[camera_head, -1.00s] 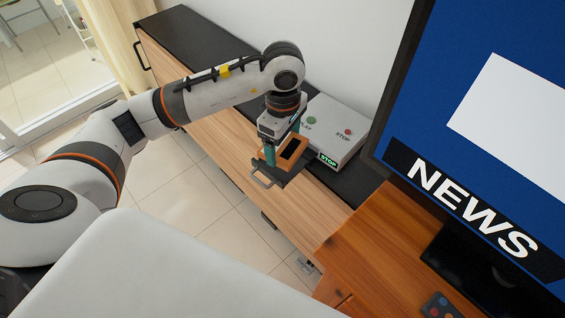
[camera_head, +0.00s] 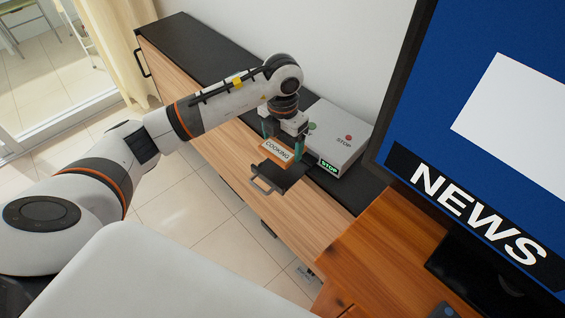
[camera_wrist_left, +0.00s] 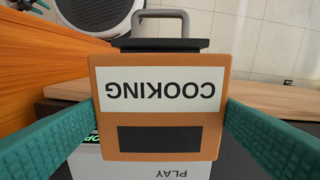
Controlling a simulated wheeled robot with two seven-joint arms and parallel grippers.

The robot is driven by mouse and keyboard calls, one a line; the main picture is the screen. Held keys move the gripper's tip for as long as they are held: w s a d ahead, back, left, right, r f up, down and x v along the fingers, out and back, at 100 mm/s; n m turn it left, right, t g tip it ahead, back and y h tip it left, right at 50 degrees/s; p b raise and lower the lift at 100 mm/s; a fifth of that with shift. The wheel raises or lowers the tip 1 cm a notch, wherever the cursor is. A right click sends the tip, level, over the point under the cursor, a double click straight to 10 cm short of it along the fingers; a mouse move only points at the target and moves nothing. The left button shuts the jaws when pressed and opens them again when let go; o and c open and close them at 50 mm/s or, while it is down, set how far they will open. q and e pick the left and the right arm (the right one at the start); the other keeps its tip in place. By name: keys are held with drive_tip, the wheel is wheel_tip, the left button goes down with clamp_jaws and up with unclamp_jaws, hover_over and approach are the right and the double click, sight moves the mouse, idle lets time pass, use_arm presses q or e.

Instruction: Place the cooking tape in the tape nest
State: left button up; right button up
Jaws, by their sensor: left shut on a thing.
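The cooking tape is an orange cassette with a white COOKING label (camera_head: 276,149). In the left wrist view the tape (camera_wrist_left: 160,139) shows its label upside down and a dark window. My left gripper (camera_head: 283,143) has its teal fingers shut on the tape's two side edges. The tape is held over or close to a black tray (camera_head: 284,176) with a grey handle, which I take for the tape nest. The tray also shows beyond the tape in the left wrist view (camera_wrist_left: 162,44). Most of its inside is hidden, and I cannot tell the gap. My right gripper is not in view.
A large NEWS screen (camera_head: 480,130) stands at the right.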

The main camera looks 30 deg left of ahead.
sight(282, 146)
use_arm(q)
wheel_tip(282, 146, down, 7)
drive_tip(key=shift+f+p, duration=0.1)
drive_tip(key=shift+p, duration=0.2)
drive_tip(key=shift+f, duration=0.2)
drive_tip(key=o, duration=1)
drive_tip(key=shift+r, duration=0.6)
wheel_tip(282, 146, up, 11)
drive_tip(key=shift+r+b, duration=0.1)
drive_tip(key=shift+b, duration=0.6)
